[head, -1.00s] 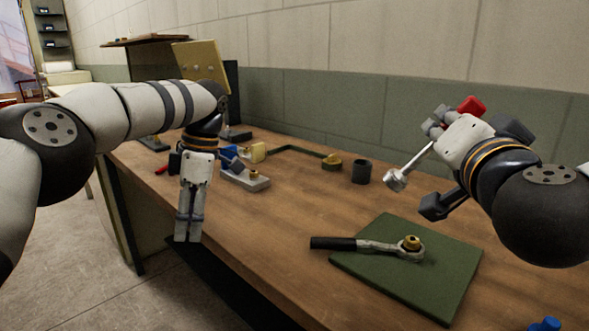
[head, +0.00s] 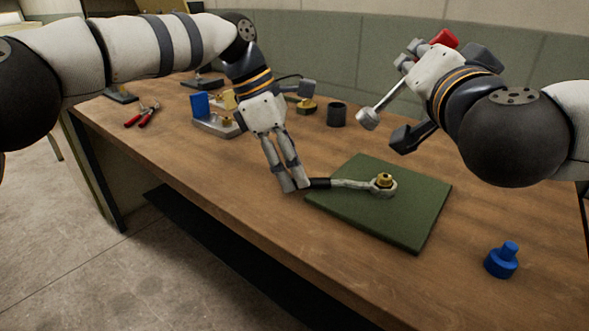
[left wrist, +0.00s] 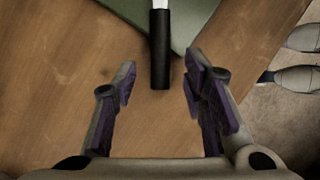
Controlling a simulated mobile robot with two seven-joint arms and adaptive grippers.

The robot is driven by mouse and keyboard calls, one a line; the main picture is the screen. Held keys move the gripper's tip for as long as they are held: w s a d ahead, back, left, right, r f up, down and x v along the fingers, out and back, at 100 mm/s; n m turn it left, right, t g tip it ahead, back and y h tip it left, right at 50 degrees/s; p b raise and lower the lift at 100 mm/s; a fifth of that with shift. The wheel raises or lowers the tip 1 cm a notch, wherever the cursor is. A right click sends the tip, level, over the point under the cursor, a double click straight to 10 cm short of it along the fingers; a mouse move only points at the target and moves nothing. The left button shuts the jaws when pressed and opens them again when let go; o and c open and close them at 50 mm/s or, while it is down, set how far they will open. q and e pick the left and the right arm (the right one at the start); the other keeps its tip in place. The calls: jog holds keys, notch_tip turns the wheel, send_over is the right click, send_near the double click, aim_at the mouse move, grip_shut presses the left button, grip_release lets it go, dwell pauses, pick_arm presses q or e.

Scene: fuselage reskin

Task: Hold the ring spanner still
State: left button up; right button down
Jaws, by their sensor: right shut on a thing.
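The ring spanner (head: 350,184) has a black handle and a silver shaft. It lies on the green mat (head: 410,228), with its ring end around a brass fitting (head: 384,180). My left gripper (head: 293,186) points down at the end of the black handle. In the left wrist view the handle (left wrist: 160,62) lines up with the gap between my open left fingers (left wrist: 160,75), with space on both sides. My right gripper (head: 410,58) is shut on a tool with a silver shaft and head (head: 368,118) and a red end, raised above the bench.
A blue knobbed part (head: 502,260) stands right of the mat. A dark cup (head: 337,114), a grey fixture with a blue block (head: 201,106) and red-handled pliers (head: 142,116) are farther back on the wooden bench (head: 200,160). The front left of the bench is clear.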

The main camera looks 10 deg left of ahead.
pick_arm(q)
jog(key=shift+x, duration=0.75)
pick_arm(e)
jog(key=shift+r, duration=0.1)
pick_arm(q)
jog(key=shift+c, duration=0.4)
grip_shut()
